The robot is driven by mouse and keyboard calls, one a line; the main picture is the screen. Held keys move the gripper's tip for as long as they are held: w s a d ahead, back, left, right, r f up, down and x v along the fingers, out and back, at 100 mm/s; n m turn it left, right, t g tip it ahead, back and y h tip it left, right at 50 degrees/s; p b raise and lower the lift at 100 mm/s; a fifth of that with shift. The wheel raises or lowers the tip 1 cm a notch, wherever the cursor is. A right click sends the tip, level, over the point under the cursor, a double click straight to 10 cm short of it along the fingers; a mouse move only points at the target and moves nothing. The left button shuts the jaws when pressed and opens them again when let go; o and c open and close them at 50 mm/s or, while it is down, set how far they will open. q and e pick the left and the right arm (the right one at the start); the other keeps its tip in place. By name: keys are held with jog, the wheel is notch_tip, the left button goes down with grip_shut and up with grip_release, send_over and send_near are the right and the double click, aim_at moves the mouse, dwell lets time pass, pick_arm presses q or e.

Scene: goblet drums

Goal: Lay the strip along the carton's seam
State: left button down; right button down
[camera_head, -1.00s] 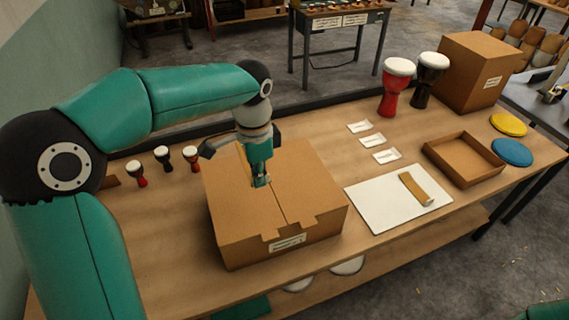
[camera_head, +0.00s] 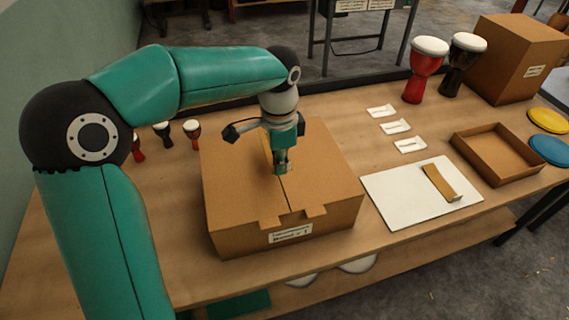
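The closed cardboard carton (camera_head: 235,195) stands on the bench, its seam running from back to front across the top. A yellowish-tan strip (camera_head: 266,147) shows at the back part of the seam, beside and behind my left gripper. My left gripper (camera_head: 281,169) points down over the middle of the seam, its tips at or just above the lid. The fingers look close together, but I cannot tell whether they grip the strip. Another tan strip (camera_head: 438,182) with a bent end lies on the white board (camera_head: 395,205). My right gripper is out of view.
Right of the carton are white labelled cards (camera_head: 396,127), an open shallow tray (camera_head: 490,172), yellow (camera_head: 549,120) and blue (camera_head: 550,149) discs. Red (camera_head: 425,70) and black (camera_head: 462,64) drums and a tall box (camera_head: 512,60) stand behind. Small drums (camera_head: 192,133) are left.

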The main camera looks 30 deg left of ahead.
aim_at(280, 186)
pick_arm(q)
jog(key=shift+f+b, duration=1.15)
jog(key=shift+f, duration=0.85)
jog(key=shift+f+b, duration=0.55)
jog(key=shift+b, duration=0.05)
jog(key=c, duration=1.2)
grip_release()
jog(key=shift+c, duration=0.2)
jog(key=shift+r, duration=0.1)
